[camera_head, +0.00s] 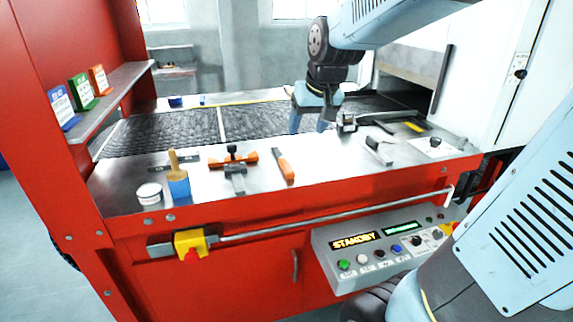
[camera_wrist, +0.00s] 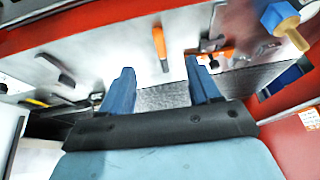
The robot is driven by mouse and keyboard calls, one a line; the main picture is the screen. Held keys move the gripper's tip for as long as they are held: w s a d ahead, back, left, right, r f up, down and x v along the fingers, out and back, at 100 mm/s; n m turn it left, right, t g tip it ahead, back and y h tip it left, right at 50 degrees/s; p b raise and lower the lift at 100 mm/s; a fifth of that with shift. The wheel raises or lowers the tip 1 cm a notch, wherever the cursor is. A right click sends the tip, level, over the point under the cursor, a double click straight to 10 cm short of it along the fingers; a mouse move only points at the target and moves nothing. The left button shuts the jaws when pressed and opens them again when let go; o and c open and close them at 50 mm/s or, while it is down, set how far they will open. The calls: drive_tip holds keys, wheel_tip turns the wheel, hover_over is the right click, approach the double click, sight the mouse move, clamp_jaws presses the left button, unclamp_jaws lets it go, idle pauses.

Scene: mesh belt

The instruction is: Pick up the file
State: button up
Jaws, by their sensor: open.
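I cannot tell for certain which tool is the file. A slim orange-handled tool with a dark end (camera_head: 284,165) lies on the steel ledge; it also shows in the wrist view (camera_wrist: 159,42), beyond the gap between my fingers. A long black-and-yellow piece (camera_head: 414,126) lies at the back right of the ledge, and its details are too small to read. My gripper (camera_head: 309,122) is open and empty above the back of the ledge. Its two blue fingers, apart, show in the wrist view (camera_wrist: 159,68). It touches no tool that I can see.
On the steel ledge (camera_head: 330,172) stand a white jar (camera_head: 149,192) and a blue brush (camera_head: 178,186). An orange clamp (camera_head: 233,158) and a black-and-grey tool (camera_head: 379,151) lie there too. The mesh belt (camera_head: 175,132) runs behind. A red post stands at left.

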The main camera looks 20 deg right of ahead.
approach(284, 160)
drive_tip(key=shift+g+h, duration=0.3)
drive_tip(key=x, duration=0.9)
drive_tip(key=shift+w+a, duration=0.3)
clamp_jaws()
